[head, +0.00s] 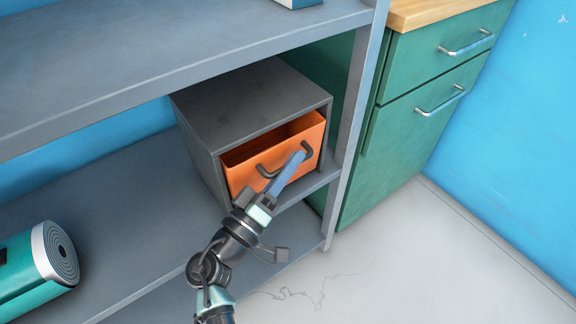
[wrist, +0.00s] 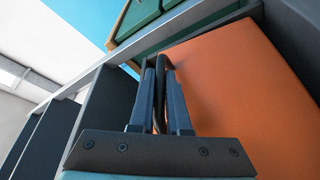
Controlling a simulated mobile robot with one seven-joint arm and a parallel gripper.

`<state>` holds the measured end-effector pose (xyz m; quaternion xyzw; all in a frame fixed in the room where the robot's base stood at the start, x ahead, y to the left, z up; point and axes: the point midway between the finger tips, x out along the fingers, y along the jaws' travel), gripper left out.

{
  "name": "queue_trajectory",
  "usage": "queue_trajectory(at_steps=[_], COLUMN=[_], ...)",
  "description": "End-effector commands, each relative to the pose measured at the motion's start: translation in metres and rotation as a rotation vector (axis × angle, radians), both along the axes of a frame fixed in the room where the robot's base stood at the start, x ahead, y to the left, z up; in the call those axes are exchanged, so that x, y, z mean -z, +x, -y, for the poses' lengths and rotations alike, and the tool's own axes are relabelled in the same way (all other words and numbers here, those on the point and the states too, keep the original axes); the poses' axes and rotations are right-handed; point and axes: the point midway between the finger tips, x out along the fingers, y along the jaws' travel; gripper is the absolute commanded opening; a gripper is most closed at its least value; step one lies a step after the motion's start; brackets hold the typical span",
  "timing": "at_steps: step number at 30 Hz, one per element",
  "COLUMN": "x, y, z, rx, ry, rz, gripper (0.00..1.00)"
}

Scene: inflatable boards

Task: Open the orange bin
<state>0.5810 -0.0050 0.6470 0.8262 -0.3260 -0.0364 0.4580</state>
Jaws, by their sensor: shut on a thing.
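The orange bin (head: 240,174) is a drawer in a grey box (head: 255,107) on the shelf. It is tilted or slid partly out at the top, with a dark gap behind its front panel. Its dark curved handle (head: 268,171) is on the front. My gripper (head: 299,160) reaches from below and is shut on the right part of the handle. In the wrist view the two fingers of my gripper (wrist: 160,75) close around the dark handle bar (wrist: 169,79), beside the orange front (wrist: 230,90). The bin's inside is mostly hidden.
A grey shelf unit (head: 180,60) surrounds the box, with its upright post (head: 352,120) just right. A rolled teal mat (head: 30,270) lies on the shelf at lower left. A green cabinet (head: 410,130) stands at right. The pale floor at lower right is clear.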

Motion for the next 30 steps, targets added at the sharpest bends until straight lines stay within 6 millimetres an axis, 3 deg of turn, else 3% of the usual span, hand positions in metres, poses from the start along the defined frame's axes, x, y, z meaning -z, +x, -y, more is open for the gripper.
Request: queue_trajectory(at_steps=[1, 21, 30], x=[0.010, 0.037, 0.043], y=[-0.003, -0.037, -0.043], z=[0.001, 0.025, 0.030], rx=[0.000, -0.002, -0.002], ry=[0.014, 0.254, 0.255], rz=[0.021, 0.353, 0.350], gripper=[0.00, 0.00, 0.00])
